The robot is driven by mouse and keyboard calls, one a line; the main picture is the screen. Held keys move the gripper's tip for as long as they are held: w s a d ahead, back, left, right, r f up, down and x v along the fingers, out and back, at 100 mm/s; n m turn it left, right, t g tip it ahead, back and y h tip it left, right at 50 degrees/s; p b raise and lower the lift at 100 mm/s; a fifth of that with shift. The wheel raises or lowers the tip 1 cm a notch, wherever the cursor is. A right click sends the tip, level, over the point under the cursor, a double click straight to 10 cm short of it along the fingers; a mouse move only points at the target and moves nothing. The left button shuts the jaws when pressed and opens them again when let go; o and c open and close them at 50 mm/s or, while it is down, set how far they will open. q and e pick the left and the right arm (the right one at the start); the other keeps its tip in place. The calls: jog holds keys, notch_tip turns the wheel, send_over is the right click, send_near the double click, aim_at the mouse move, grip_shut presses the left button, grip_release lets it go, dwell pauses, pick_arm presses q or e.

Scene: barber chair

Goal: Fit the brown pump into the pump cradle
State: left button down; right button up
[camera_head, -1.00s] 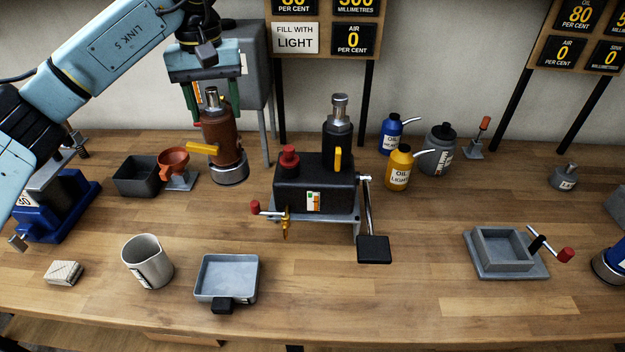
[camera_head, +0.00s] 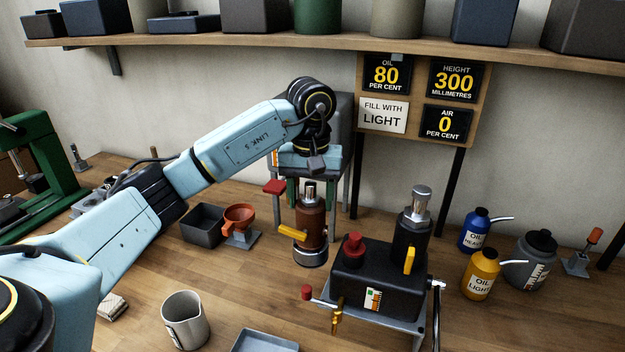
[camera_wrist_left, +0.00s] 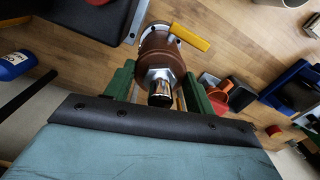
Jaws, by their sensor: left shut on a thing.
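The brown pump (camera_head: 311,228) is upright, with a silver top, a yellow side lever and a silver ring at its foot. It also shows in the wrist view (camera_wrist_left: 160,58), between green fingers. My left gripper (camera_head: 308,190) points down from above and is shut on the pump's upper part. I cannot tell whether the pump's foot touches the bench. No part in the head view is clearly the pump cradle. My right gripper is not in view.
A black pump unit (camera_head: 376,284) with a red cap stands right of the brown pump. An orange funnel (camera_head: 239,218) and dark bin (camera_head: 203,224) stand left. A metal jug (camera_head: 185,320) is in front. Oil cans (camera_head: 482,274) stand right. The shelf (camera_head: 300,42) hangs above.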

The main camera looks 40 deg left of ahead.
aim_at(311, 236)
pick_arm(q)
notch_tip(311, 236, down, 10)
jog(key=shift+r+p, duration=0.1)
jog(key=shift+p, duration=0.35)
jog(key=c, duration=0.5)
grip_release()
jog(key=shift+f, duration=0.3)
